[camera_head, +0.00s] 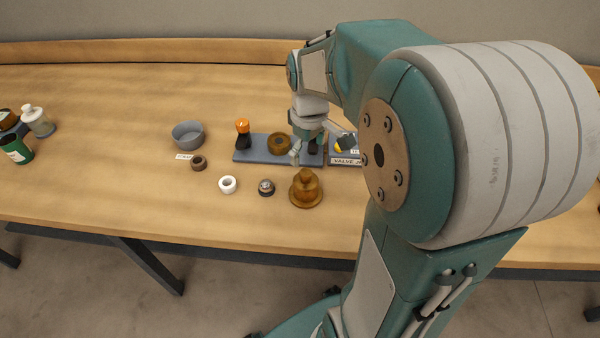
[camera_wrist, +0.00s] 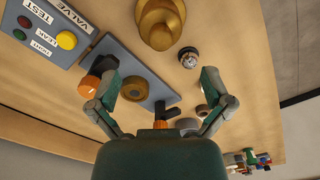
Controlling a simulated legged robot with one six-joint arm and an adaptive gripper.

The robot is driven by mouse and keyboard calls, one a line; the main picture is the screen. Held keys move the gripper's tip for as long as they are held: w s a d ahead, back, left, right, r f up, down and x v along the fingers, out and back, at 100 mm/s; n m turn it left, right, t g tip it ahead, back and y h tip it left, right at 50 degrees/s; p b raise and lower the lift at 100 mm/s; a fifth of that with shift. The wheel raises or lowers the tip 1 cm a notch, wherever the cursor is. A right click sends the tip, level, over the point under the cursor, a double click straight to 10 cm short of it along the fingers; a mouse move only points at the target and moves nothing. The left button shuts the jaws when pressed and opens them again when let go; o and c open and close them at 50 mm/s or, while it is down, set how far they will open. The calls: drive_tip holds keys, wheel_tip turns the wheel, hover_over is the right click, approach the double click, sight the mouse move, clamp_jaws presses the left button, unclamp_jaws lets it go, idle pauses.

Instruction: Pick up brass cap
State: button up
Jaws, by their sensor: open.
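The brass cap (camera_head: 306,190), a round flanged piece with a narrower stepped top, stands on the wooden table near its front edge. It also shows at the top of the wrist view (camera_wrist: 160,22), partly cut off by the frame. My gripper (camera_head: 318,150) is open, above the slate-blue plate and behind the cap in the head view. In the wrist view my gripper's fingers (camera_wrist: 158,82) are spread wide with nothing held between them. The cap lies beyond the fingertips, apart from them.
The plate (camera_head: 250,156) bears a brass ring (camera_head: 279,144) and an orange-topped fitting (camera_head: 242,126). A valve panel (camera_wrist: 50,30) with coloured buttons adjoins it. A small ball-topped piece (camera_head: 266,187), white ring (camera_head: 228,184), brown ring (camera_head: 198,163) and grey bowl (camera_head: 188,134) stand left of the cap.

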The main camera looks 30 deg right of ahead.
sight(306, 182)
drive_tip(key=f, duration=0.5)
drive_tip(key=shift+a+f, duration=0.2)
drive_tip(key=shift+a, duration=0.2)
drive_tip(key=f, duration=0.2)
drive_tip(key=d+f, duration=0.1)
drive_tip(key=f, duration=0.1)
drive_tip(key=shift+f, duration=0.2)
drive_tip(key=shift+a+f, duration=0.15)
drive_tip(key=shift+f, duration=0.35)
drive_tip(key=shift+a, duration=0.15)
drive_tip(key=c, duration=1)
